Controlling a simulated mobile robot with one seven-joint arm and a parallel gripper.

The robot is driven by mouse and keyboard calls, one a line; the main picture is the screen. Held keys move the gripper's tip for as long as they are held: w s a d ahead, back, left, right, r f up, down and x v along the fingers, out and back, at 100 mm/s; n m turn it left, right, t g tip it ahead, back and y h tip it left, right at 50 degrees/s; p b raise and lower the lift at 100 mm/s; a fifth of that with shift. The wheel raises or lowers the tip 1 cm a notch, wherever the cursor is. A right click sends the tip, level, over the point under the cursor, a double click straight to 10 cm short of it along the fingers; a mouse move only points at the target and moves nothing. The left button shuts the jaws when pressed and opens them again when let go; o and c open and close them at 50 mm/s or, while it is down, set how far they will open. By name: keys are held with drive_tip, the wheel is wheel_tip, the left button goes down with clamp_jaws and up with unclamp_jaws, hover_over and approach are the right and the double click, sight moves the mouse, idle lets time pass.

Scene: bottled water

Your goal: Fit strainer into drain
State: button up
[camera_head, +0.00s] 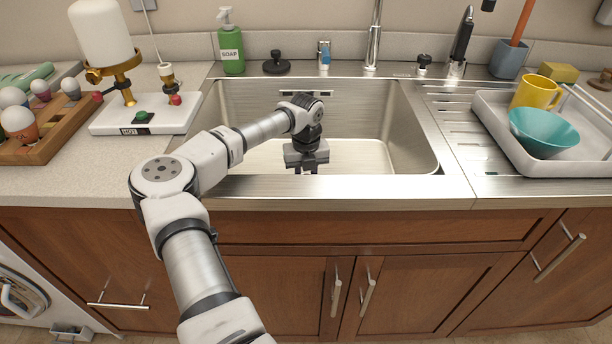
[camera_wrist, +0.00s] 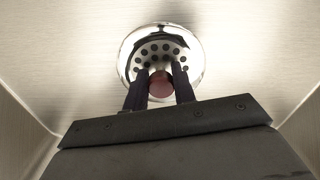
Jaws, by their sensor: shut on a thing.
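The strainer (camera_wrist: 160,48) is a round disc with dark holes and a reddish-brown knob, in the middle of the wrist view. A shiny chrome drain ring (camera_wrist: 196,68) surrounds it in that view. I cannot tell whether the strainer is seated in the drain or slightly above it. My gripper (camera_head: 308,170) points down inside the sink (camera_head: 240,100) in the head view. Its dark fingers (camera_wrist: 162,76) are shut on the strainer's knob. In the head view, the strainer and drain are hidden behind my gripper and the sink's front edge.
The sink walls rise around my gripper. A faucet (camera_head: 373,45), a green soap bottle (camera_head: 231,50) and a black stopper (camera_head: 276,64) stand behind the basin. A white tray (camera_head: 490,108) with a teal bowl (camera_head: 543,132) and yellow mug (camera_head: 533,92) is at right.

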drive_tip(key=o, duration=1.1)
drive_tip(key=shift+c, duration=0.2)
drive_tip(key=shift+r, duration=0.1)
